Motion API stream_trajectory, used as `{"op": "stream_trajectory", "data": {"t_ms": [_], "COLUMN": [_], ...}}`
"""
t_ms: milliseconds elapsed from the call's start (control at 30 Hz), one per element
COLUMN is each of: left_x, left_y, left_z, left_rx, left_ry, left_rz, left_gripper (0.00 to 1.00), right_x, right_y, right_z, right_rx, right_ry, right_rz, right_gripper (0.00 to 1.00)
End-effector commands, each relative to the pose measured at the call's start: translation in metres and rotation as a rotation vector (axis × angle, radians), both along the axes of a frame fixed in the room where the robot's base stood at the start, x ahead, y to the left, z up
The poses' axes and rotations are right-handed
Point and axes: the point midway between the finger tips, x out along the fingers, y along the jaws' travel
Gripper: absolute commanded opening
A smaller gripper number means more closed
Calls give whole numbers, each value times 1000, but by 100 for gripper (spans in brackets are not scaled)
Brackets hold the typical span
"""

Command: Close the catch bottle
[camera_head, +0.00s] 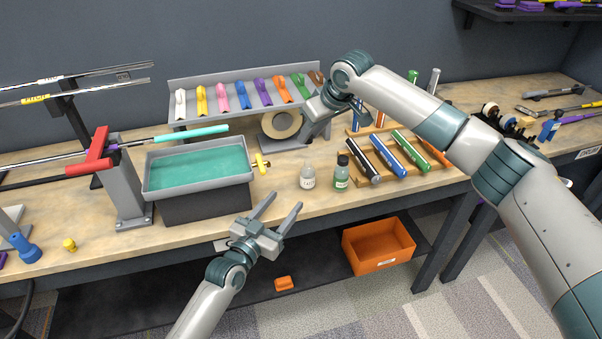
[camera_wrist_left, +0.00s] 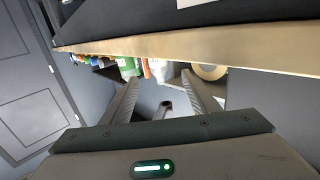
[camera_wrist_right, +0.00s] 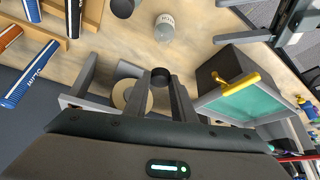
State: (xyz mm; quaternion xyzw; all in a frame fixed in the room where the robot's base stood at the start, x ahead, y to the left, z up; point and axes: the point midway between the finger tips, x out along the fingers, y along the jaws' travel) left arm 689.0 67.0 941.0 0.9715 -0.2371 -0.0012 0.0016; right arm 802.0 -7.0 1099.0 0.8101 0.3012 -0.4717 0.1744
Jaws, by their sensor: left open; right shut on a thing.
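A small clear bottle with a white label (camera_head: 307,180) stands upright near the bench's front edge, with no dark cap visible on it. It also shows in the right wrist view (camera_wrist_right: 165,30). Beside it stands a green bottle with a black cap (camera_head: 341,178). My right gripper (camera_head: 316,110) is above and behind the bottles, in front of the rack; it is shut on a small round black thing, seemingly a cap (camera_wrist_right: 160,76). My left gripper (camera_head: 286,203) is open and empty, in front of the bench edge, below and left of the clear bottle.
A grey tray with a teal inside (camera_head: 200,184) and a yellow tap (camera_head: 262,163) stands left of the bottles. A tape roll (camera_head: 280,124) sits behind them. A wooden rack of grips (camera_head: 395,160) is at right. An orange bin (camera_head: 378,246) is below the bench.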

Motion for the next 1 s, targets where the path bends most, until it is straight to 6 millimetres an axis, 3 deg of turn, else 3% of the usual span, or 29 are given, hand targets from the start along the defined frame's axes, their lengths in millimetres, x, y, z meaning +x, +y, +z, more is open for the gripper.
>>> {"op": "stream_trajectory", "data": {"t_ms": [567,1000], "left_x": [10,66], "left_y": [-6,-35], "left_z": [0,0], "left_rx": [-1,0], "left_ry": [0,0], "left_rz": [0,-1], "left_gripper": [55,55], "right_x": [0,0], "right_y": [0,0], "right_z": [0,0], "right_rx": [0,0], "right_ry": [0,0], "right_rz": [0,0], "right_gripper": [3,3]}}
